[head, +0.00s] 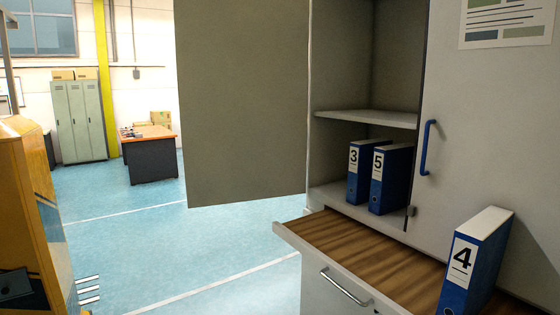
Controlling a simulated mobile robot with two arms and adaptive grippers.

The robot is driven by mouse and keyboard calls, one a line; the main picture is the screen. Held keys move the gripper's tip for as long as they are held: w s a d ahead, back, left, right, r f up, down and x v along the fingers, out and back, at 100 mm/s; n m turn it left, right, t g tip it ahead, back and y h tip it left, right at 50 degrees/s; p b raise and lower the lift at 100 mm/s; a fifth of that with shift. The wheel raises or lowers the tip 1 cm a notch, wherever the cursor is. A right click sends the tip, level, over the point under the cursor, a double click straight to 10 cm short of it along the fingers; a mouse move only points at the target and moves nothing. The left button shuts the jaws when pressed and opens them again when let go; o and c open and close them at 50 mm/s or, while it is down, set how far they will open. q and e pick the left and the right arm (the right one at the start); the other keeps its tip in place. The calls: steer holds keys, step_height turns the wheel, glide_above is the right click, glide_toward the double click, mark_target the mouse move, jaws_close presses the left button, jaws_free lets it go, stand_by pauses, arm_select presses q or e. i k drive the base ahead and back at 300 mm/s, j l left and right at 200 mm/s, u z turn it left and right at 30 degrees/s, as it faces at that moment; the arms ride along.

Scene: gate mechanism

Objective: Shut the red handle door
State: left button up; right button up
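A cabinet stands on the right. Its left door (243,100) hangs wide open to the left, with its plain grey inner face towards me. No red handle shows; the outer face of this door is turned away from me. The right door (480,130) is shut and has a blue handle (426,147). In the open compartment, blue binders marked 3 (361,170) and 5 (390,178) stand upright on the lower shelf. Neither of my grippers is in view.
A wooden ledge (375,255) juts out below the compartment. Blue binder 4 (474,265) stands on it, before the right door. A drawer handle (345,288) is below. Yellow equipment (30,200) stands at left. The blue floor (190,245) between is clear.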

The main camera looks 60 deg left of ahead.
mark_target(243, 65)
steer(key=j+z, duration=0.15)
steer(key=j, duration=0.75)
steer(key=i+j+z, duration=0.1)
steer(key=j, duration=0.8)
steer(key=j+z, duration=0.15)
steer(key=j, duration=0.75)
steer(key=k+j+z, duration=0.15)
steer(key=j, duration=0.75)
steer(key=j+z, duration=0.1)
steer(key=j, duration=0.8)
steer(key=k+j+z, duration=0.15)
steer(key=j, duration=0.7)
steer(key=k+j+z, duration=0.15)
steer(key=j, duration=0.75)
steer(key=k+j+z, duration=0.1)
steer(key=k+j, duration=0.2)
steer(key=j, duration=0.5)
